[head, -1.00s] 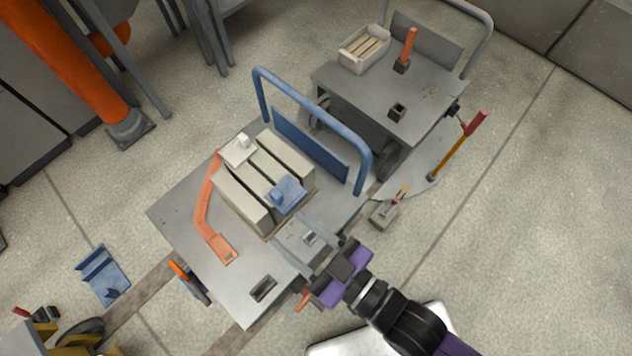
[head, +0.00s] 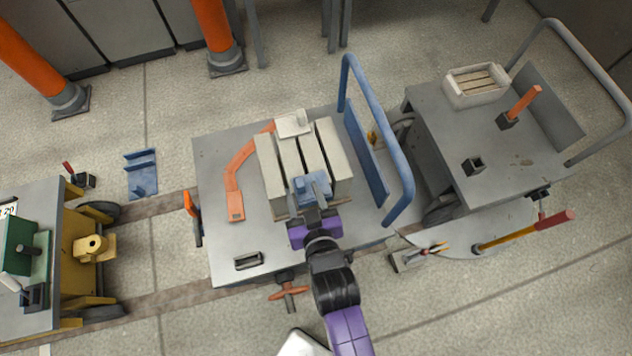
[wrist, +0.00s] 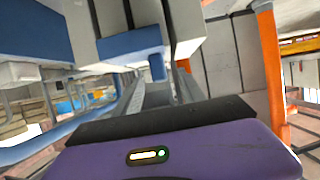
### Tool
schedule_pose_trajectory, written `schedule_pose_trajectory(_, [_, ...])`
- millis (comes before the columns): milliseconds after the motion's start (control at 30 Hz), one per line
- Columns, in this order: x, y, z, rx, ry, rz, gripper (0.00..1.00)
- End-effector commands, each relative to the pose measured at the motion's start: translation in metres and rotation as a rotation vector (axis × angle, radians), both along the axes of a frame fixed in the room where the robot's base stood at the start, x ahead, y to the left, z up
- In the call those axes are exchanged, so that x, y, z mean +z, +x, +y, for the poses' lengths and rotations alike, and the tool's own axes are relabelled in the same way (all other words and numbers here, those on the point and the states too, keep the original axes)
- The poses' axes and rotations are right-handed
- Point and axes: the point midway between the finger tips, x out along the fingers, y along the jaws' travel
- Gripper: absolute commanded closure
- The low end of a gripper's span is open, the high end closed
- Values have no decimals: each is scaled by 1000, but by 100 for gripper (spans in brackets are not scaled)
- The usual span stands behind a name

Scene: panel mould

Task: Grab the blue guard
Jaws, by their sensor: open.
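A small blue guard (head: 312,182) sits on top of the front end of the pale upright panels (head: 268,172) on the middle cart. In the wrist view the guard (wrist: 130,45) shows ahead of the fingers, with a short blue tab hanging from it. My gripper (head: 318,192) is at the guard in the head view, its fingers over the guard's near part. In the wrist view my gripper (wrist: 158,85) has its two fingers apart, with the tab in line with the gap. I cannot tell if they touch it.
A white clip (head: 293,123) sits at the panels' far end. An orange bar (head: 235,175) lies left of them. The cart's blue handrail (head: 378,125) rises on the right. Another blue bracket (head: 142,172) lies on the floor. A grey cart (head: 500,150) stands right.

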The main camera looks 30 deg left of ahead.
Motion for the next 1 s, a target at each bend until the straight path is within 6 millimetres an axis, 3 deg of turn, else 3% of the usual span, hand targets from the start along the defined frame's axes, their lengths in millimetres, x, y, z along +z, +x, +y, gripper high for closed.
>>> schedule_pose_trajectory(500, [-24, 39, 43, 0, 2, -1, 53])
schedule_pose_trajectory(800, [-25, 41, 45, 0, 2, -1, 53])
schedule_pose_trajectory(1000, [-25, 41, 45, 0, 1, 0, 90])
